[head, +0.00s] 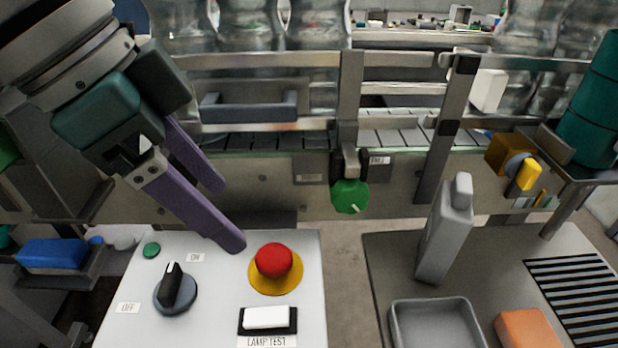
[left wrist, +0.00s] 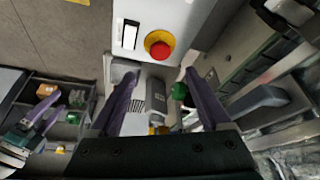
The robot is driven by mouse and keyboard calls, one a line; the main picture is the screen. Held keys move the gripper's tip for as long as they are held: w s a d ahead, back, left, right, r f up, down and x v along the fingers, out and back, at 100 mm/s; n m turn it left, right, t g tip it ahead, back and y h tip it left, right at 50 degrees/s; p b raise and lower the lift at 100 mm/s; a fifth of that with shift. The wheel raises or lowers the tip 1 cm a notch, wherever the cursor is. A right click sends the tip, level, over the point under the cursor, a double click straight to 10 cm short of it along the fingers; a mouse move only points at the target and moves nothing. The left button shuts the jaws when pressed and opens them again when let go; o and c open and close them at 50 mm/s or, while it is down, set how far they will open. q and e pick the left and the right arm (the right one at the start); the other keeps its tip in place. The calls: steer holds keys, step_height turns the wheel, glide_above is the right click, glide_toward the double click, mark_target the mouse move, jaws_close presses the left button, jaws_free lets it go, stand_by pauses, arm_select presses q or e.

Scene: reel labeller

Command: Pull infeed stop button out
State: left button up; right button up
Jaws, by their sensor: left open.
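The infeed stop button, a red mushroom head (head: 274,260) on a yellow collar, stands on the light panel (head: 215,325). It also shows in the left wrist view (left wrist: 159,47), beyond the fingertips. My left gripper (head: 228,214) has purple fingers. It is open and empty, above and behind the button, its nearer fingertip just left of the red head in the head view. The fingers are apart from the button in the left wrist view (left wrist: 160,75). My right gripper (left wrist: 45,116) shows small at the left of the left wrist view; its jaw opening is unclear.
The panel also bears a black knob (head: 174,288), a white lamp test switch (head: 267,317) and a green button (head: 151,250). A green round part (head: 350,195) hangs from the conveyor frame behind. A grey bottle (head: 446,230) and grey tray (head: 435,305) are right.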

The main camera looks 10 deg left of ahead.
mark_target(272, 255)
arm_select(q)
steer(key=x, duration=0.9)
steer(key=shift+w+f, duration=0.15)
steer(key=shift+f, duration=0.25)
steer(key=shift+c, duration=0.2)
jaws_close()
